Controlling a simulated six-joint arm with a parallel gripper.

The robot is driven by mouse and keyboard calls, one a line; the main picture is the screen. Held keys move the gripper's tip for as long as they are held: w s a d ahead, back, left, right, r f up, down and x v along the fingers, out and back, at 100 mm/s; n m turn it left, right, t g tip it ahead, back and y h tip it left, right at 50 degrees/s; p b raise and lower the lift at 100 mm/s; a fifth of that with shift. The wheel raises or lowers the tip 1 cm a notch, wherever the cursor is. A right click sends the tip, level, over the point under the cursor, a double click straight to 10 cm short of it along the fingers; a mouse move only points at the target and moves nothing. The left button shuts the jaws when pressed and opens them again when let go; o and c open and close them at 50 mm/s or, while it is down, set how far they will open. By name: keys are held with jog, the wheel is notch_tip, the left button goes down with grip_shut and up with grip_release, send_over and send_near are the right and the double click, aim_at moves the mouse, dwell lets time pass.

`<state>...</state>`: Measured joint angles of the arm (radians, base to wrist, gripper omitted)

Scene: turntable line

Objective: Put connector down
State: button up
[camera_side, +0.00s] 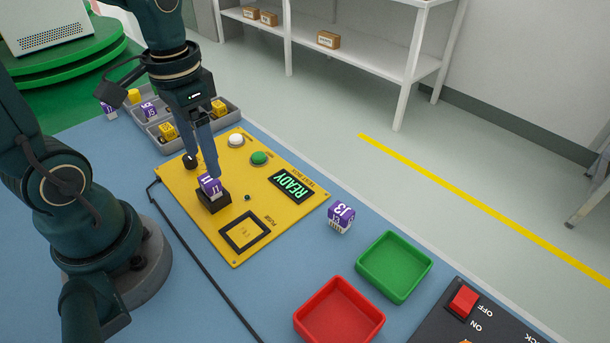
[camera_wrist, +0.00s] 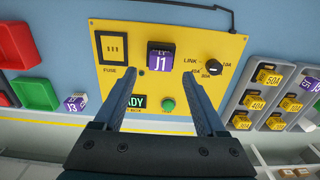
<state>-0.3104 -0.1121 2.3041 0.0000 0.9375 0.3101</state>
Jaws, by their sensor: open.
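The purple connector marked J1 (camera_side: 210,186) stands in the black socket (camera_side: 214,204) on the yellow test box (camera_side: 234,257). In the wrist view the same connector (camera_wrist: 160,60) shows its J1 label facing me. My gripper (camera_side: 213,170) is directly above and at the connector in the side view, with its fingers pointing down. In the wrist view my gripper (camera_wrist: 161,78) is open, its fingers apart on either side of the connector, with gaps visible between. The fingers partly hide the connector in the side view.
The box carries a lit READY display (camera_side: 291,185), a green button (camera_side: 259,158), a white button (camera_side: 236,140) and a fuse holder (camera_side: 244,232). Another purple connector, J3 (camera_side: 340,218), stands on the blue table near green (camera_side: 394,266) and red (camera_side: 340,316) trays. A grey parts tray (camera_side: 175,148) lies behind.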

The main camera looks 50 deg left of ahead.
jog(key=s+d+r+t, duration=0.1)
jog(key=d+r+t, duration=0.4)
jog(key=shift+s+r, duration=0.2)
jog(key=shift+r, duration=0.15)
jog(key=shift+s+d+r, duration=0.15)
jog(key=shift+d+r, duration=0.05)
jog(key=shift+d, duration=0.05)
jog(key=shift+c, duration=0.4)
